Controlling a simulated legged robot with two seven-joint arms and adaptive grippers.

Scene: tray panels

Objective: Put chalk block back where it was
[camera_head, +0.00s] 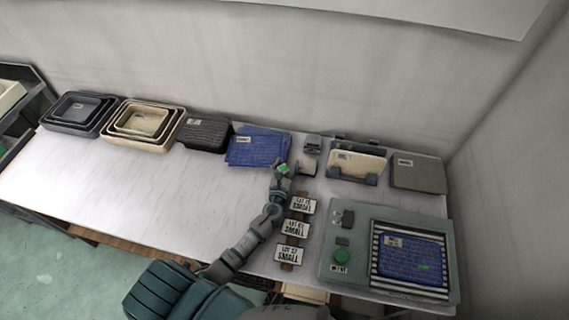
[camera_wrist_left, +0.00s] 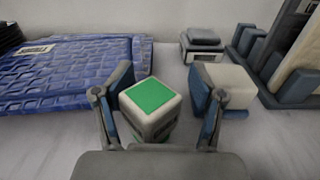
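A pale block with a green top (camera_wrist_left: 152,97) stands upright between the fingers of my left gripper (camera_wrist_left: 160,105). Its green top also shows in the head view (camera_head: 283,168), at the end of my left arm. The fingers are spread, with a gap on the block's right side. A plain off-white block (camera_wrist_left: 232,86) stands just right of the right finger, partly hidden by it; it also shows in the head view (camera_head: 307,165). I cannot tell for sure which of the two is the chalk block. My right gripper is not in view.
Blue woven panels (camera_head: 257,147) lie left of my gripper. A small grey device (camera_wrist_left: 201,44) and a rack (camera_head: 357,166) stand behind and right. Label cards (camera_head: 296,228) lie right of my forearm. A control panel (camera_head: 330,270) holds a blue tray (camera_head: 405,262). The table's left middle is clear.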

